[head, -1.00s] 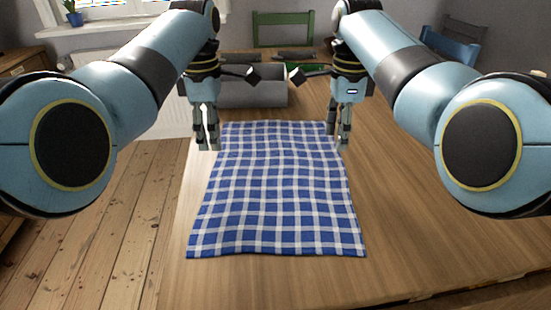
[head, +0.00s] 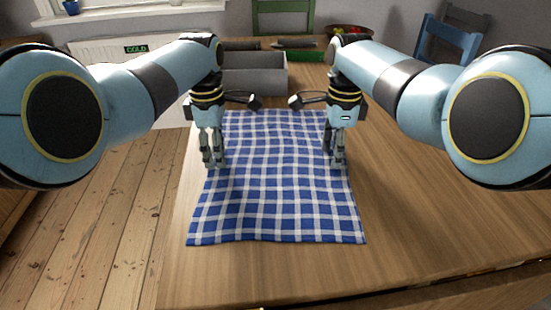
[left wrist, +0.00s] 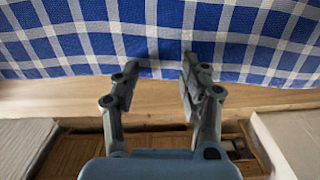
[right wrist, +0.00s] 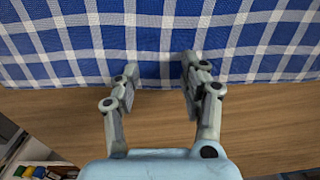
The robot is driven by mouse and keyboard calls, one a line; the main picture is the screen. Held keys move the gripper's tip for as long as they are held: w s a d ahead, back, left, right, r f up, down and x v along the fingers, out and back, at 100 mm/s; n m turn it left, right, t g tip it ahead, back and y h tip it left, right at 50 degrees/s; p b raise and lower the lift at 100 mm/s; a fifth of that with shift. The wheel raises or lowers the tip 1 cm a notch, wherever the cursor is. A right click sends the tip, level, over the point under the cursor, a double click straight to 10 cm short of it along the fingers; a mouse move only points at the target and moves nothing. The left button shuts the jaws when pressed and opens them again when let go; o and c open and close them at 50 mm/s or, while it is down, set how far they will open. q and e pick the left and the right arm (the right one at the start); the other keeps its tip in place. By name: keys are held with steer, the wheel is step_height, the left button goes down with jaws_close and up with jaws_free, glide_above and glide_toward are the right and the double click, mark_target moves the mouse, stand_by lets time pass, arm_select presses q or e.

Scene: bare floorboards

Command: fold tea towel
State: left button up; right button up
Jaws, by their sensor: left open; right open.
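The blue-and-white checked tea towel (head: 275,200) lies spread out on the wooden table, with slight ripples. It fills the upper part of the left wrist view (left wrist: 240,30) and of the right wrist view (right wrist: 250,25). My left gripper (head: 213,165) is open at the towel's left edge; its fingers (left wrist: 160,70) reach over that edge in the left wrist view. My right gripper (head: 338,167) is open at the right edge; its fingers (right wrist: 158,70) reach over it in the right wrist view. Both are empty. I cannot tell whether the fingertips touch the cloth.
A grey box (head: 258,80) stands on the table beyond the towel. A bowl with colourful contents (head: 350,31) is at the far right. Green (head: 283,18) and blue (head: 450,42) chairs stand around the table. The table (head: 430,220) is bare right of the towel.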

arm_select(q)
steer(key=shift+c, duration=1.1)
arm_select(e)
steer(key=shift+s, duration=0.1)
steer(key=shift+c, duration=1.1)
arm_select(q)
steer(key=shift+s+f, duration=0.1)
steer(key=c, duration=0.5)
arm_select(e)
steer(key=shift+f, duration=0.1)
steer(key=c, duration=0.5)
arm_select(q)
steer(key=shift+f, duration=0.1)
jaws_close()
arm_select(e)
steer(key=shift+f, duration=0.1)
jaws_close()
arm_select(q)
steer(key=shift+s, duration=0.1)
arm_select(e)
steer(key=shift+s, duration=0.1)
arm_select(q)
steer(key=shift+f, duration=0.1)
